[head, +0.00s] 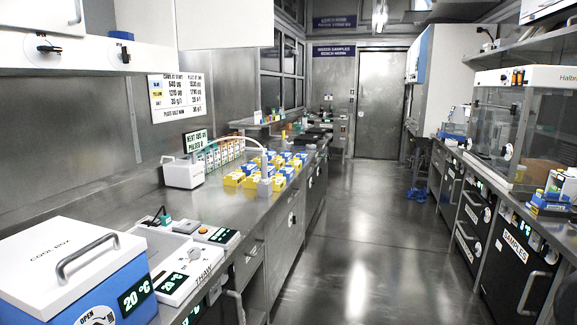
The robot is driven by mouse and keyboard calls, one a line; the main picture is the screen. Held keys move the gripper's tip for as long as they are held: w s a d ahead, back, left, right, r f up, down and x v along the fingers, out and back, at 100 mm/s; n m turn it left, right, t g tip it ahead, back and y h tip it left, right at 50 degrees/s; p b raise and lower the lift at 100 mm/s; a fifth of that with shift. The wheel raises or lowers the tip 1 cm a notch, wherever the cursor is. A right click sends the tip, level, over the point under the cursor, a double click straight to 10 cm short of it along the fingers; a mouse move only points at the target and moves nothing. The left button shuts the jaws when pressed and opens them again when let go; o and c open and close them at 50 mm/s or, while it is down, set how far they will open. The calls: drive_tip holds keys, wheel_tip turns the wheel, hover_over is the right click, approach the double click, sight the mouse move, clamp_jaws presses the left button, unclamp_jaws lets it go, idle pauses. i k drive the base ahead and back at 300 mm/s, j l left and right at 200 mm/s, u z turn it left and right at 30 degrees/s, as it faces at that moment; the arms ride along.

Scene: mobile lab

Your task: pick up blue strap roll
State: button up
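I cannot make out a strap roll for certain. A small blue object (416,193) sits low on the floor by the far end of the right-hand cabinets; it is too small to tell what it is. A blue cylindrical end (121,35) shows on the white ledge at the upper left, and its kind is unclear too. Some blue items (548,203) lie on the right counter beside a white bottle. My gripper is not in view.
A blue and white cool box (60,262) stands at the near left on the steel counter. Several blue, white and yellow boxes (262,172) stand farther along it. A glass-fronted cabinet (497,122) stands on the right counter. The aisle floor (365,255) is clear up to a closed door (381,104).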

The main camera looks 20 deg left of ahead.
sight(124, 35)
drive_tip(key=i+u, duration=0.15)
drive_tip(key=i, duration=0.4)
drive_tip(key=i+u, duration=0.15)
drive_tip(key=i, duration=0.4)
drive_tip(key=i+l+u, duration=0.15)
drive_tip(key=i, duration=0.4)
